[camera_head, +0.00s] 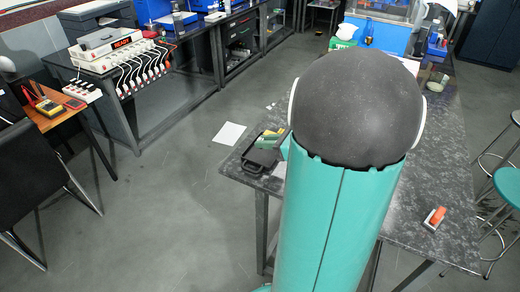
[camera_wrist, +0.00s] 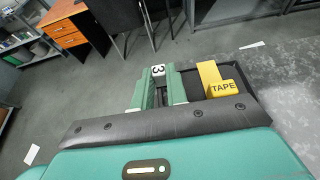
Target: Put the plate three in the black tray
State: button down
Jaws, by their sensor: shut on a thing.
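My gripper (camera_wrist: 159,88) shows in the wrist view with its green fingers closed on plate three (camera_wrist: 158,71), a small piece with a white face marked "3" between the fingertips. The rest of the plate is hidden by the fingers. The black tray (camera_wrist: 262,98) lies just right of and beneath the fingers. In the head view, the black tray (camera_head: 259,160) is at the table's left corner. Green finger parts (camera_head: 268,142) appear over it, partly hidden by my arm. I cannot tell whether the plate touches the tray.
The dark speckled table (camera_head: 400,225) carries an orange-and-white item (camera_head: 434,217) at right. A white sheet (camera_head: 229,133) lies beyond the table's left edge.

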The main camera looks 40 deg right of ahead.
jog(key=w+d+f, duration=0.1)
jog(key=w+f, duration=0.1)
jog(key=w+d+f, duration=0.1)
jog(key=w+f, duration=0.1)
jog(key=w+d+f, duration=0.1)
jog(key=w+f, duration=0.1)
jog(key=shift+w+d+f, duration=0.15)
jog(key=shift+d+f, duration=0.05)
jog(key=shift+f, duration=0.2)
jog(key=shift+w+f, duration=0.1)
jog(key=shift+f, duration=1.55)
jog(key=shift+f, duration=0.1)
jog(key=c, duration=1.4)
grip_release()
